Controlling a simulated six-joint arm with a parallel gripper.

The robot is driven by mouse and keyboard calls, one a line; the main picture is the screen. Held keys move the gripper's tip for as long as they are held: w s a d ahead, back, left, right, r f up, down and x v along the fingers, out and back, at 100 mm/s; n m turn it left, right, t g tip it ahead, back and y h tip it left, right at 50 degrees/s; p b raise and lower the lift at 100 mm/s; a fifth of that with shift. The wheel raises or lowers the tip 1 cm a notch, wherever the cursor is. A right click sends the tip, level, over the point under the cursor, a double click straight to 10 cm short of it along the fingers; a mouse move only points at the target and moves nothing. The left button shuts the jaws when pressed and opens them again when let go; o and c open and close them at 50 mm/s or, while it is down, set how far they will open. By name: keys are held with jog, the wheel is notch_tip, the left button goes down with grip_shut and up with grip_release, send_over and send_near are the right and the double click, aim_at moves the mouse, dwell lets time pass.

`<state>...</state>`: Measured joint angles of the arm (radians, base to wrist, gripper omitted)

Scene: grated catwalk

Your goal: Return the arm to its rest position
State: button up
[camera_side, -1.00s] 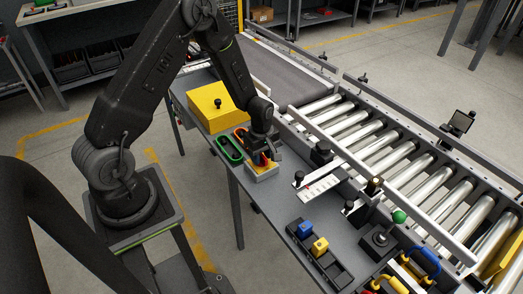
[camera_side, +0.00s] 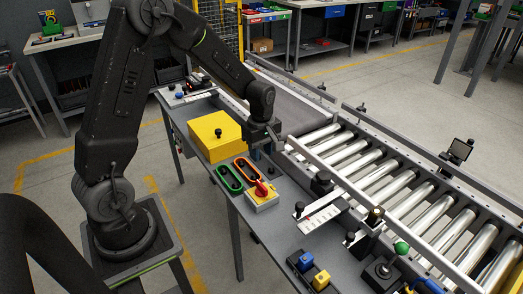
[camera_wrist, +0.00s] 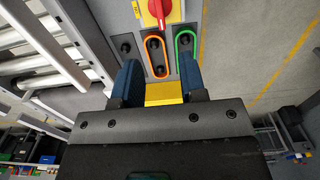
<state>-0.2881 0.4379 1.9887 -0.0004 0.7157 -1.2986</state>
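My gripper (camera_side: 262,151) hangs in the air above the bench, beyond the red rotary switch and to the right of the yellow box. In the wrist view my gripper (camera_wrist: 160,84) has its two blue-padded fingers wide apart with nothing held between them. The red switch (camera_side: 261,189) sits on a grey and yellow housing (camera_side: 263,201), clear of the fingers. It also shows at the top of the wrist view (camera_wrist: 158,10), partly cut off. My arm is bent, with its forearm sloping down to the gripper.
Green (camera_side: 229,179) and orange (camera_side: 246,170) slotted frames lie beside the switch. A yellow box (camera_side: 214,137) with a black knob stands on the bench. A roller conveyor (camera_side: 390,185) with rails runs along the right. Blue (camera_side: 305,261) and yellow (camera_side: 321,279) blocks sit at the front.

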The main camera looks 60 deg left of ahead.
jog(key=shift+r, duration=0.1)
jog(key=s+d+r+m+t, duration=0.1)
jog(key=s+d+r+m, duration=0.25)
jog(key=r, duration=0.35)
jog(key=s+d+r+m+t, duration=0.25)
jog(key=s+r+m, duration=0.2)
jog(key=r, duration=0.25)
jog(key=s+d+r+m+t, duration=0.1)
jog(key=s+d+r+m, duration=0.1)
jog(key=s+m, duration=0.3)
jog(key=s+d+r+m+t, duration=0.1)
jog(key=s+d+r+m, duration=0.1)
jog(key=s+m, duration=0.3)
jog(key=shift+s+d+r, duration=0.35)
jog(key=shift+d, duration=0.35)
